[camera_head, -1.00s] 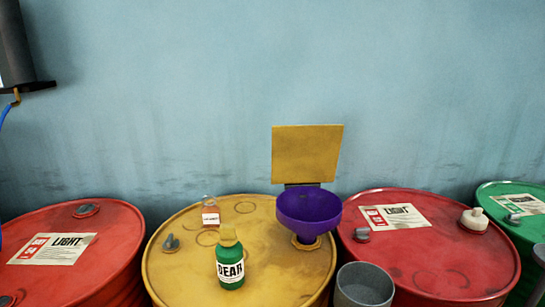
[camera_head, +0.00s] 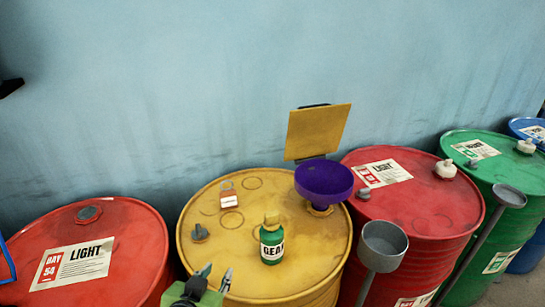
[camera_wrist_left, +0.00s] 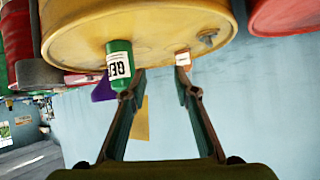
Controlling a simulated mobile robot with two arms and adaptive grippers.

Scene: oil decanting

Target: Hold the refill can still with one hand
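A small green can with a yellow cap and a white "GEAR" label (camera_head: 271,242) stands upright on the yellow drum (camera_head: 235,268); I take it as the refill can. My left gripper (camera_head: 218,276) is at the bottom of the head view, nearer than the can and left of it. Its fingers are apart and empty. The left wrist view is upside down: the can (camera_wrist_left: 119,66) shows beside one fingertip of the open gripper (camera_wrist_left: 161,72), not between the fingers; contact cannot be told. My right gripper is not in view.
A purple funnel (camera_head: 324,177) stands at the drum's right, in front of a yellow plate (camera_head: 318,131). A small tagged bottle (camera_head: 228,195) and a grey plug (camera_head: 199,233) are on the drum. Grey cups on handles (camera_head: 384,240) hang at the right. Red drums (camera_head: 433,205) stand on both sides.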

